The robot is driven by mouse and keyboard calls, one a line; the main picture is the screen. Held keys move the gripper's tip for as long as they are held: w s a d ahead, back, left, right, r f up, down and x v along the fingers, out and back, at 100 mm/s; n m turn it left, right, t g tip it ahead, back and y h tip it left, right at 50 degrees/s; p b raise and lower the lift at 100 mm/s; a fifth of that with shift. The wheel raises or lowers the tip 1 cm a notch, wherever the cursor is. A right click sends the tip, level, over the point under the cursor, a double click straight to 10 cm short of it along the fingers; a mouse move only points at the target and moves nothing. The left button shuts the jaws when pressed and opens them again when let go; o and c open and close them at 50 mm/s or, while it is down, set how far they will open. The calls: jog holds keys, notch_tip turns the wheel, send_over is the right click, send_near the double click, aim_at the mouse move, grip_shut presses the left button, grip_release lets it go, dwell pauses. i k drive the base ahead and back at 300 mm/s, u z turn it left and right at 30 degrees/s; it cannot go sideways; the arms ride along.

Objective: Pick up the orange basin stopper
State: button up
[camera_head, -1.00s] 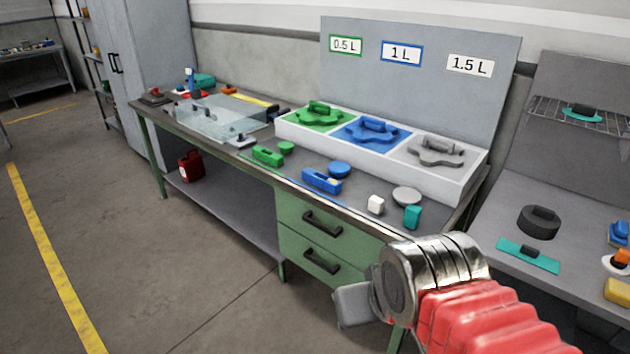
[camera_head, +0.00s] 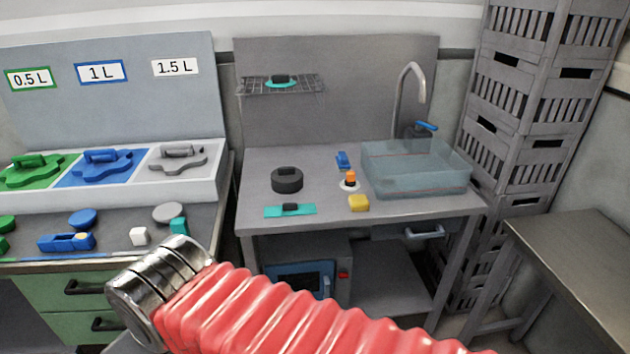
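The orange basin stopper (camera_head: 350,178) stands on the grey sink bench, in the middle of the camera_head view. It has an orange upper part and a white round base. It is just left of the clear blue basin (camera_head: 415,165) and behind a yellow sponge-like block. My arm, a red ribbed sleeve with a metal cuff, crosses the lower foreground. The cuff is at the lower left, in front of the green drawers, well apart from the stopper. The fingers of my gripper cannot be made out, so whether it is open or shut is unclear.
On the sink bench (camera_head: 330,215) are a black round pot (camera_head: 287,180), a teal piece (camera_head: 290,210), a blue item (camera_head: 343,160) and the yellow block (camera_head: 358,203). A tap (camera_head: 410,85) rises behind the basin. Grey crates (camera_head: 530,110) are stacked right. A metal table (camera_head: 585,255) stands lower right.

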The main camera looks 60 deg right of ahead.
aim_at(350, 181)
jog(key=z, duration=2.2)
